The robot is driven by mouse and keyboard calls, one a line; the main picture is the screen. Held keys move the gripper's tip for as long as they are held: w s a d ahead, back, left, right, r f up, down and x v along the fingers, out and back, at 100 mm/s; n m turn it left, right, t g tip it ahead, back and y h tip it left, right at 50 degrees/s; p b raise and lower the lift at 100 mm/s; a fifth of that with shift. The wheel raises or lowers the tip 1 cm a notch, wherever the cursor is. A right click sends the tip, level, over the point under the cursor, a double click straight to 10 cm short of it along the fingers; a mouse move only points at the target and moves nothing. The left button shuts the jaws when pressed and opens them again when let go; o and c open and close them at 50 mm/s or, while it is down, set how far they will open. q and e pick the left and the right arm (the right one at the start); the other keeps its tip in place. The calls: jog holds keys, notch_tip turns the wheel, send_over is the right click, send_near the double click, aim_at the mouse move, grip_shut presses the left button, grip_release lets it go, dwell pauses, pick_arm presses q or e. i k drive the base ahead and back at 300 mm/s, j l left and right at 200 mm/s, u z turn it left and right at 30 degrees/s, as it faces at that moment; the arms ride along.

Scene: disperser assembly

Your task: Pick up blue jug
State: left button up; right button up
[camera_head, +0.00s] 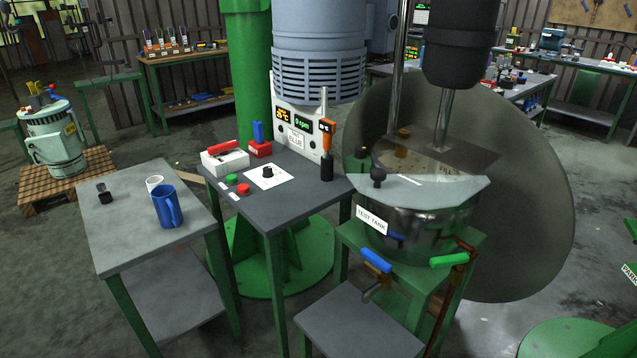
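The blue jug (167,208) stands upright on the left grey table (125,237), near its right edge. Its handle faces right. A white cup (154,184) stands just behind it and is partly hidden by the jug. Neither of my grippers shows in the head view, so nothing is seen touching the jug.
A small dark object (104,194) sits on the same table at the left. The control table (290,213) with red and green buttons stands close on the right. Further right is the metal test tank (415,220) with blue and green valve handles. The left table's front is clear.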

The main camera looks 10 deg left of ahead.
aim_at(165, 198)
jog(key=i+j+z, duration=0.3)
jog(key=j+z, duration=0.35)
jog(key=i+j+z, duration=0.1)
jog(key=j+z, duration=0.2)
jog(key=j+u, duration=0.1)
jog(key=u, duration=1.9)
jog(key=i+j+z, duration=0.1)
jog(key=j, duration=0.2)
jog(key=i+j+z, duration=0.1)
jog(key=i+j, duration=0.1)
jog(key=j, duration=0.1)
